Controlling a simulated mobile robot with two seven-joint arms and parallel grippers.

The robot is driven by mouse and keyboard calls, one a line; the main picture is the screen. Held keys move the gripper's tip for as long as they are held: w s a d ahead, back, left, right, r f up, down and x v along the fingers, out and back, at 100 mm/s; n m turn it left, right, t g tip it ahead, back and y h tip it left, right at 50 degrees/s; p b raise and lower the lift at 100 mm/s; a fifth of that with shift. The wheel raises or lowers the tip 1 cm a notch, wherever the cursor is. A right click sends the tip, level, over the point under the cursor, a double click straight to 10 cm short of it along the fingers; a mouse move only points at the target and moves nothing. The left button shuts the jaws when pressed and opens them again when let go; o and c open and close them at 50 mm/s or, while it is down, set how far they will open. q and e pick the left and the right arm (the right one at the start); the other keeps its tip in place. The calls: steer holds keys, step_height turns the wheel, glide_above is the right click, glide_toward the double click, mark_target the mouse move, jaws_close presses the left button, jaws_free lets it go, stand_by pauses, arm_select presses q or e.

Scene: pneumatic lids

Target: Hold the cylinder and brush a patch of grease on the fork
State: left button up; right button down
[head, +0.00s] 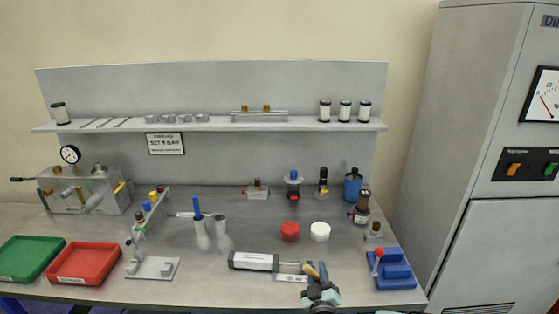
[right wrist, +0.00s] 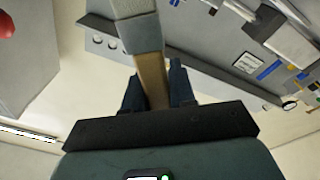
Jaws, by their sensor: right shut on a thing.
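The cylinder (head: 253,261), a dark and silver body with a white label, lies on its side near the bench's front edge. Its rod points right to the fork (head: 306,267), which is partly hidden by my right gripper (head: 321,286). The right gripper is shut on a brush with a tan handle (head: 312,271). In the right wrist view the brush's tan shaft (right wrist: 152,80) stands between the dark fingers (right wrist: 155,88) and widens into a grey part. I cannot tell whether the brush touches the fork, and no grease patch can be made out. My left gripper is not in view.
A red cap (head: 290,231) and a white cap (head: 320,231) stand behind the cylinder. A blue stand (head: 393,275) is at the right. A red tray (head: 83,263) and a green tray (head: 28,257) are at the left.

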steer(key=w+a+r, duration=0.8)
steer(key=w+r, duration=0.2)
steer(key=w, duration=0.1)
steer(key=shift+w+a, duration=0.3)
